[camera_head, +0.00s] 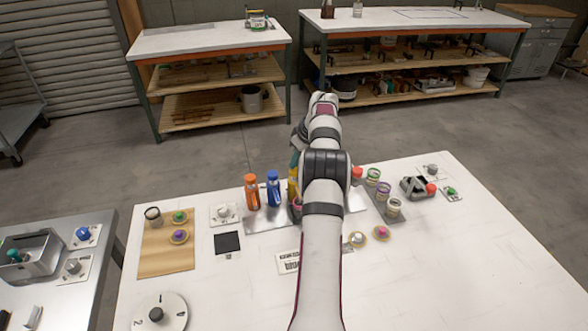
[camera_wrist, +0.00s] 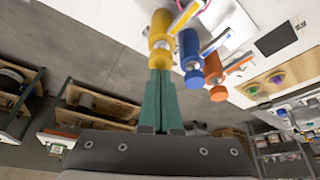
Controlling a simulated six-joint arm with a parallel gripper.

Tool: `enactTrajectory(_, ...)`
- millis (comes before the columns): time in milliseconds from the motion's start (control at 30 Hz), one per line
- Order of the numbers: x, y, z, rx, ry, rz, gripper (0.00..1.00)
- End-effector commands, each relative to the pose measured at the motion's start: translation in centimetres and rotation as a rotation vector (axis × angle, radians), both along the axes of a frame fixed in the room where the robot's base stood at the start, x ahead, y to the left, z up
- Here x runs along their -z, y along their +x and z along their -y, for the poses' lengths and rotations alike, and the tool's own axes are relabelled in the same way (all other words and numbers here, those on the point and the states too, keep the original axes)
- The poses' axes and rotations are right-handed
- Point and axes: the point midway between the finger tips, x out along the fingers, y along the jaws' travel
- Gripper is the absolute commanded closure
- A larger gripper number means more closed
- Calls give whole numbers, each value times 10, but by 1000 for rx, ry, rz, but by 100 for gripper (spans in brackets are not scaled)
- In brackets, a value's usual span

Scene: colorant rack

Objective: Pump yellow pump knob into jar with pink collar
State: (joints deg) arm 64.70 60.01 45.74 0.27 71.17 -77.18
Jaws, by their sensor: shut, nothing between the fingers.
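The yellow pump bottle (camera_wrist: 160,24) has a yellow pump knob (camera_wrist: 161,60) on top, and its spout reaches sideways. My gripper (camera_wrist: 160,74) has green fingers, shut and empty, with their tips at the top of the yellow knob, seemingly touching it. In the head view my gripper (camera_head: 294,166) is above the yellow bottle (camera_head: 292,188), which my arm partly hides. A jar with a pink collar (camera_head: 297,205) stands by the yellow bottle, mostly hidden by my arm. A pink edge (camera_wrist: 201,4) shows near the spout in the wrist view.
A blue pump (camera_head: 273,188) and an orange pump (camera_head: 251,192) stand close left of the yellow one. Several jars (camera_head: 382,191) stand right of my arm. A wooden board (camera_head: 158,251) and a black square (camera_head: 227,243) lie on the left. The front of the white table is mostly clear.

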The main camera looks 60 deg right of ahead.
Motion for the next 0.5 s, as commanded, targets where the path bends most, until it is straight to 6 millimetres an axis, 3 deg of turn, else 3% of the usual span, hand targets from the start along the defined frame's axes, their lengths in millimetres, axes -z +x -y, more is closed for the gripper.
enactTrajectory(500,19,0,0,0,0,-1,100)
